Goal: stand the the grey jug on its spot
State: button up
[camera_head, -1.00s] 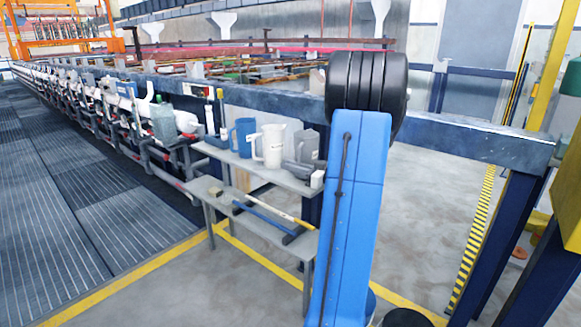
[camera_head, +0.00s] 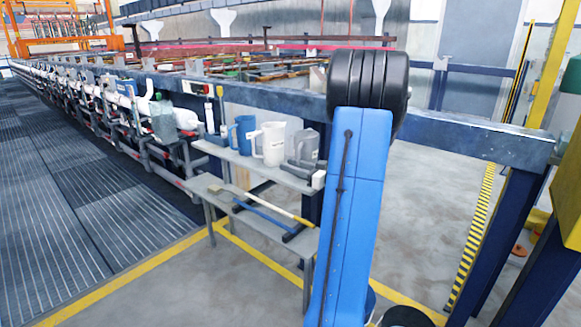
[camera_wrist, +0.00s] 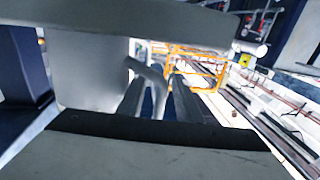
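The grey jug (camera_head: 307,145) is upright at the right end of the upper shelf (camera_head: 258,168), its handle to the left. A dark grey bar crosses its lower part, and my blue arm stands just to its right. In the wrist view my gripper (camera_wrist: 150,85) shows as a broad grey bar above and a dark-edged one below. A pale grey body with a handle, seemingly the jug (camera_wrist: 90,72), lies between them. Whether the fingers press on it is not clear. A white jug (camera_head: 270,145) and a blue jug (camera_head: 242,135) stand to its left.
A lower shelf (camera_head: 225,203) holds long-handled tools, one blue (camera_head: 262,215) and one pale yellow (camera_head: 280,208). A thick rail (camera_head: 470,137) runs behind the shelf. Floor in front is clear.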

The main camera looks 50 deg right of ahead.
jog(key=v, duration=1.6)
jog(key=shift+s, duration=0.4)
jog(key=w+a+g+y, duration=0.3)
jog(key=a+g, duration=0.2)
jog(key=a, duration=0.9)
jog(key=w+a+g+y, duration=0.25)
jog(key=a+g, duration=0.25)
jog(key=a, duration=0.9)
jog(key=s+a+f+g+h, duration=0.25)
jog(key=s+a+g, duration=0.2)
jog(key=a, duration=0.65)
jog(key=s+a+m+t+h, duration=0.1)
jog(key=s+a+h, duration=0.4)
jog(key=s, duration=0.5)
jog(key=shift+s+a+m+h, duration=0.15)
jog(key=shift+s+m+h, duration=0.2)
jog(key=shift+m+h, duration=0.6)
jog(key=shift+t, duration=0.25)
